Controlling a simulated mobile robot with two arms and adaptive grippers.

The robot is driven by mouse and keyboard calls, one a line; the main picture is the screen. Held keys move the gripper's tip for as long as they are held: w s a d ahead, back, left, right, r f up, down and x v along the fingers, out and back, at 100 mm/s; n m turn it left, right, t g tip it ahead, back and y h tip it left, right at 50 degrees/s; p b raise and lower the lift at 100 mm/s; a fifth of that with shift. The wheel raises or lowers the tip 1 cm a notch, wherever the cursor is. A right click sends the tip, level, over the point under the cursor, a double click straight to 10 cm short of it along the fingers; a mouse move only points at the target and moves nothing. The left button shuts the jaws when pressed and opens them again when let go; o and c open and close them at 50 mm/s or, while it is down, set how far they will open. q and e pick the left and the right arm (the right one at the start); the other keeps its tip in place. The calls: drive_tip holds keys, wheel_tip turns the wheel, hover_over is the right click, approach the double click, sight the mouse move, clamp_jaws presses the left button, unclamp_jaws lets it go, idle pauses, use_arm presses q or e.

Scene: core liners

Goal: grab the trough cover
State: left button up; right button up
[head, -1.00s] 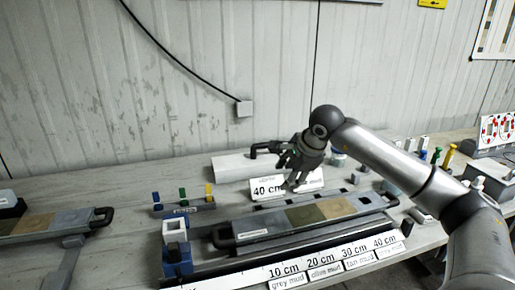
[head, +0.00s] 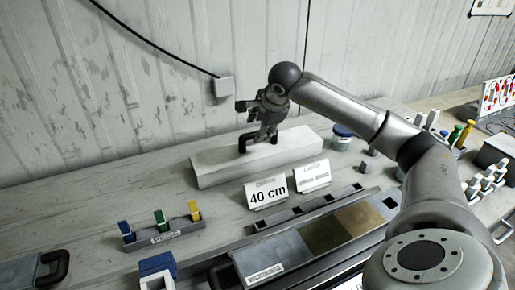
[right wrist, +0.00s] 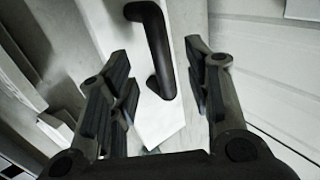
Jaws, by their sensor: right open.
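The trough cover (head: 222,166) is a long pale grey-white block with a black loop handle (head: 244,142) on top. It lies on the bench near the back wall. My right gripper (head: 262,136) is open at the handle, its fingers pointing down and partly hiding it. In the right wrist view, the black handle (right wrist: 160,55) shows between the two spread fingers of the gripper (right wrist: 158,65), with the white cover (right wrist: 158,122) below. I see a gap on both sides of the handle. My left gripper is not in view.
A "40 cm" card (head: 266,194) and a second card (head: 312,176) stand in front of the cover. A rack of coloured pegs (head: 163,238) stands front left. A long core tray (head: 275,258) lies in front. A blue-lidded jar (head: 342,138) stands right of the cover.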

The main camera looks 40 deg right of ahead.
sight(257, 131)
drive_tip(key=shift+x, duration=0.75)
drive_tip(key=p+x, duration=0.1)
drive_tip(key=x, duration=0.3)
drive_tip(key=shift+d+f, duration=0.15)
drive_tip(key=shift+d, duration=0.1)
drive_tip(key=shift+w+f, duration=0.25)
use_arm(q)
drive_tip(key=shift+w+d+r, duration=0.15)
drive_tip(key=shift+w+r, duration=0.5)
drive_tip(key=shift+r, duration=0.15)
use_arm(e)
drive_tip(key=shift+c, duration=0.5)
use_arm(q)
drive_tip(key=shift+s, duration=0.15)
use_arm(e)
clamp_jaws()
drive_tip(key=shift+r, duration=0.1)
